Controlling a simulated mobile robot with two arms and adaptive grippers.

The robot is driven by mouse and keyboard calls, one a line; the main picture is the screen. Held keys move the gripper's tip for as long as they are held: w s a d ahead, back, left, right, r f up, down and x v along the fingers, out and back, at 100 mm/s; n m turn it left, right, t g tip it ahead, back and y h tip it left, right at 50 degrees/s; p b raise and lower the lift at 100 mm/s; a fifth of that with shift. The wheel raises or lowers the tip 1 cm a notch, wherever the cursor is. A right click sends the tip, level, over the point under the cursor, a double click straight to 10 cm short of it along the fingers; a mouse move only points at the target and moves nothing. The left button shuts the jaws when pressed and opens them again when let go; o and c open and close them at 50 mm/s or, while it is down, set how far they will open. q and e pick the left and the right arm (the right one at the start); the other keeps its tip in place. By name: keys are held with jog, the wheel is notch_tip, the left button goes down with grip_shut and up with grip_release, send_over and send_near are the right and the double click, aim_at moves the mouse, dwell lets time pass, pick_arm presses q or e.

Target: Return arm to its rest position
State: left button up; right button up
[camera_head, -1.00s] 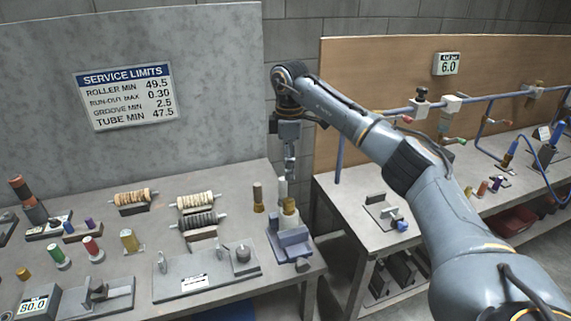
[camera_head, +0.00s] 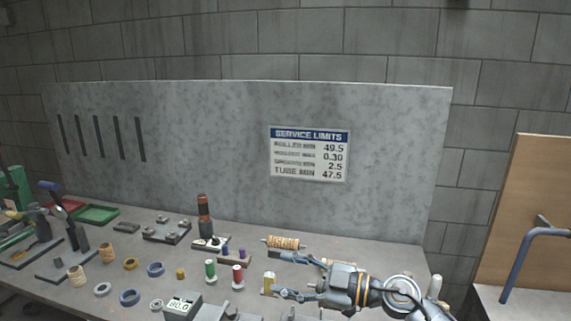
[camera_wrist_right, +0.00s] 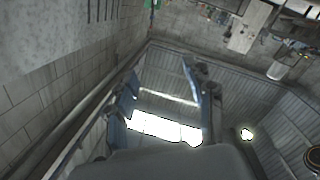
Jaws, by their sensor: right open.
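My right gripper (camera_head: 282,275) is at the lower middle of the head view, in front of the grey workbench (camera_head: 345,246). Its two fingers point left and are spread apart, with nothing held between them. The arm behind it comes in from the lower right. The right wrist view shows mostly the room, with no held object. My left gripper is not in view.
The bench holds several rings, spools (camera_head: 238,276) and fixtures, with a green tray (camera_head: 97,215) at the left. A grey backboard with a service limits sign (camera_head: 309,153) stands behind. A second bench with a wooden board (camera_head: 528,212) and blue tube (camera_head: 520,262) is at the right.

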jog(key=d+r+m+t+h, duration=0.1)
jog(key=d+m+t+h, duration=0.55)
jog(key=m+t, duration=0.6)
jog(key=s+d+f+m+g+h, duration=0.3)
jog(key=s+d+f+m+h, duration=0.35)
jog(key=d+f+h, duration=0.35)
jog(key=s+d+f+g, duration=0.2)
jog(key=s+f+g, duration=0.5)
jog(key=s, duration=0.6)
jog(key=s+d+f+g, duration=0.1)
jog(key=s+f+g, duration=0.4)
jog(key=s+f, duration=0.6)
jog(key=s+f+n+g+b, duration=0.1)
jog(key=s+f+g+b, duration=0.2)
jog(key=f, duration=2.3)
jog(key=s+d+f+b, duration=0.1)
jog(key=s+d+f, duration=0.2)
jog(key=s+f, duration=1.4)
notch_tip(320, 180, down, 2)
jog(key=shift+s+d+f+b, duration=0.1)
jog(key=shift+s+d+b, duration=0.05)
jog(key=shift+s+b, duration=0.2)
